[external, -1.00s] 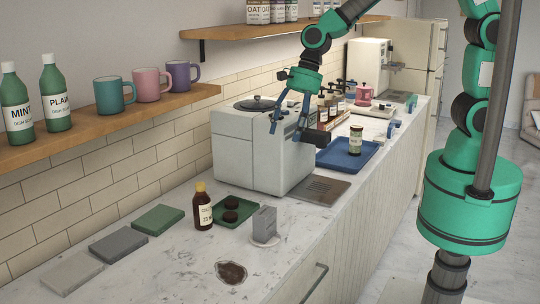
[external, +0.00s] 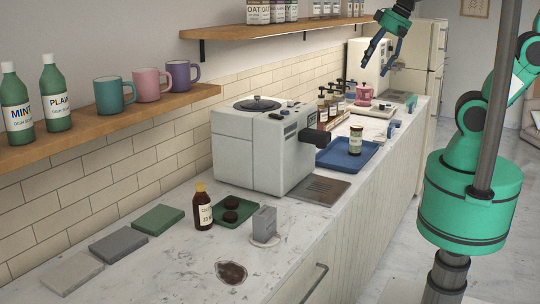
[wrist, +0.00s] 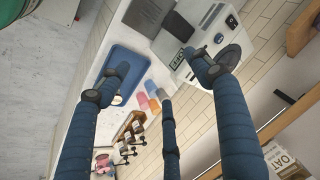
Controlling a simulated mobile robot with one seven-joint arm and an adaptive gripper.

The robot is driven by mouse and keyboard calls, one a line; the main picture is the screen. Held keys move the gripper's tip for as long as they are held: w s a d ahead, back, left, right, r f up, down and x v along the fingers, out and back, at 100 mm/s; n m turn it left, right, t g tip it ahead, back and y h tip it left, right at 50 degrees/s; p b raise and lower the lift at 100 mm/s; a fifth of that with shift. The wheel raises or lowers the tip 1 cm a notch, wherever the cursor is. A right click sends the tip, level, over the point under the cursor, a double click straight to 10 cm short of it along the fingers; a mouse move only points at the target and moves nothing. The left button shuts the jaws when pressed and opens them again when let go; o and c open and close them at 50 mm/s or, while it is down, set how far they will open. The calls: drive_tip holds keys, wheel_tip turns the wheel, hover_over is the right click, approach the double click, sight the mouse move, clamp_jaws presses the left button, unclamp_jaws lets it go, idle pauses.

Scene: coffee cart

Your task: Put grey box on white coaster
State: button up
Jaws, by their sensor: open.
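The grey box (external: 264,221) stands upright on the near part of the counter. The white coaster (external: 258,243) is a thin pale disc whose rim shows under the box, and the box appears to rest on it. My gripper (external: 375,68) is open and empty, high above the far part of the counter and well away from the box. Its blue fingers also show spread apart in the wrist view (wrist: 155,80), with nothing between them. The box and coaster cannot be made out in the wrist view.
A white coffee machine (external: 250,150) stands behind the box, with a blue tray (external: 340,160) beyond it. A brown bottle (external: 202,210), a green tray (external: 240,217) and a dark spill (external: 231,272) are near the box. A wooden shelf (external: 280,28) runs along the wall.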

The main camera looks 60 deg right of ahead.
drive_tip(key=s+d+n+h, duration=0.1)
drive_tip(key=s+d+n, duration=0.1)
drive_tip(key=s+d, duration=0.3)
drive_tip(key=shift+s+d+r+t, duration=0.25)
drive_tip(key=shift+s+r+t, duration=0.05)
drive_tip(key=shift+s, duration=0.1)
drive_tip(key=shift+f, duration=0.1)
wheel_tip(320, 180, down, 7)
drive_tip(key=b, duration=0.7)
